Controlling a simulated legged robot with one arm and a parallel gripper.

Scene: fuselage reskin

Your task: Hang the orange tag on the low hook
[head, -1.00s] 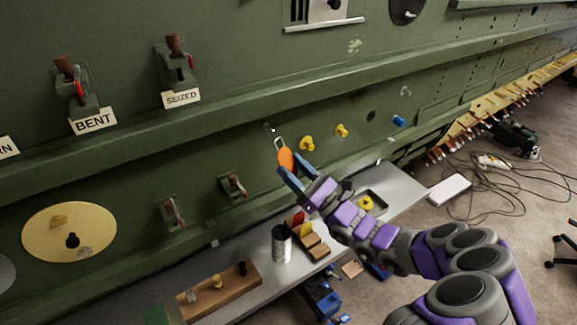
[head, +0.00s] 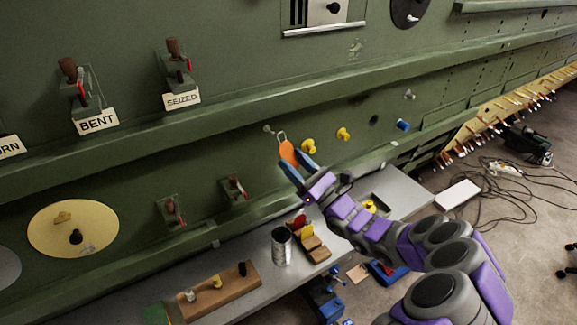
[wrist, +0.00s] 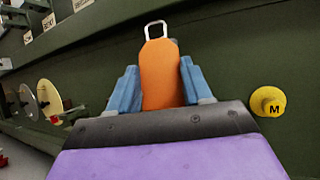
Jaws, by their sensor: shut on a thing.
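My gripper (head: 297,165) is shut on the orange tag (head: 288,153), with its blue fingers on either side of the tag's lower part. In the wrist view the tag (wrist: 160,75) stands upright between the fingers, its wire loop (wrist: 155,29) at the top. In the head view the loop (head: 282,137) is close to a small peg-like hook (head: 268,129) on the green wall, just to its right. I cannot tell whether they touch. The hook does not show clearly in the wrist view.
Yellow knobs (head: 308,146) stick out of the wall right of the tag; one marked M (wrist: 268,101) shows in the wrist view. A grey shelf (head: 405,190) below holds a can (head: 282,246) and a wooden block (head: 222,291). A green ledge runs above.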

